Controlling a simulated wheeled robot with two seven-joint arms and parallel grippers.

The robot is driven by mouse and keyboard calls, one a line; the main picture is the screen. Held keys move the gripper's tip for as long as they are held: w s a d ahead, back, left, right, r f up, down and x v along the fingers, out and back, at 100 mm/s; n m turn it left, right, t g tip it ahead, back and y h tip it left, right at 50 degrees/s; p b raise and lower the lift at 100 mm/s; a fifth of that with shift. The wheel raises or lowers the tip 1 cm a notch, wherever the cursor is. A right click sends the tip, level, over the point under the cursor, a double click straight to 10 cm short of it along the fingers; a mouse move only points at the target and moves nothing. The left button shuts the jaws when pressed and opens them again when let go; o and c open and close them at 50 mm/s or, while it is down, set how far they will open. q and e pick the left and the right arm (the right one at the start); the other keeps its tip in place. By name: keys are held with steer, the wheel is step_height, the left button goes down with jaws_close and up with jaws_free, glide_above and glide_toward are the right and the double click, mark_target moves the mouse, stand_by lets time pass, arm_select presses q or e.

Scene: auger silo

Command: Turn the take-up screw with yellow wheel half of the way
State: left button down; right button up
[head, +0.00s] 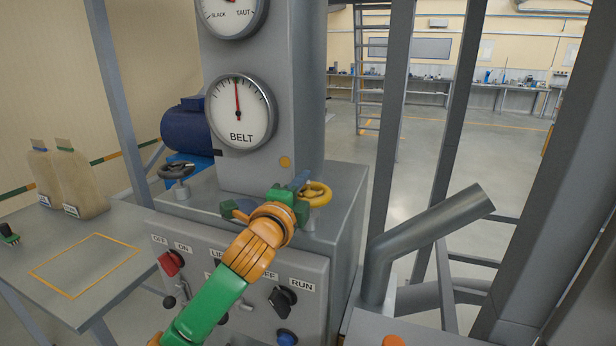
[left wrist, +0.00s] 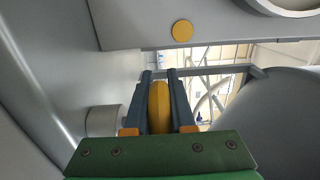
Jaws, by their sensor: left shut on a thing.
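The yellow wheel (head: 315,193) of the take-up screw sits on top of the grey machine housing, right of the column. My left gripper (head: 299,182) reaches it from the left and covers part of its rim. In the left wrist view the two fingers of my left gripper (left wrist: 159,100) are shut on the yellow rim (left wrist: 159,108), seen edge-on between them. The BELT dial (head: 240,111) above has its needle pointing about straight up. A second dial (head: 232,14), marked SLACK and TAUT, is cut off at the top edge. My right gripper is not in view.
A dark handwheel (head: 175,172) stands at the housing's left. The front panel (head: 215,262) carries several knobs and switches below my left arm. A grey slanted pipe (head: 430,225) and frame posts (head: 455,130) stand to the right. Two sacks (head: 78,180) stand on the left table.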

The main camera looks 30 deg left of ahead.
arm_select(q)
steer(key=n+g+y+p, duration=0.1)
steer(key=y, duration=0.1)
steer(key=n+y+p, duration=0.1)
steer(key=y, duration=0.1)
steer(key=shift+s+a+r+n+g, duration=0.15)
steer(key=shift+s+r+n+g, duration=0.05)
steer(key=shift+s+n+g, duration=0.2)
steer(key=n+g+y, duration=0.1)
steer(key=n+g+y+p, duration=0.1)
steer(key=y, duration=0.1)
steer(key=shift+s+a+n+g+y, duration=0.15)
steer(key=shift+s+n+g+y, duration=0.15)
steer(key=shift+s+n, duration=0.1)
steer(key=n+g+y, duration=0.1)
steer(key=s+n+g+y+p, duration=0.1)
steer(key=shift+f+g, duration=0.1)
steer(key=shift+g, duration=0.2)
steer(key=shift+s+n+g+y, duration=0.15)
steer(key=shift+n+g+y, duration=0.3)
steer(key=shift+n+g, duration=0.25)
steer(key=shift+s+n+g+y, duration=0.15)
steer(key=shift+n+g+y, duration=0.35)
steer(key=shift+g, duration=0.3)
steer(key=shift+s+n+g, duration=0.1)
steer(key=shift+n+g, duration=0.2)
steer(key=shift+g, duration=0.2)
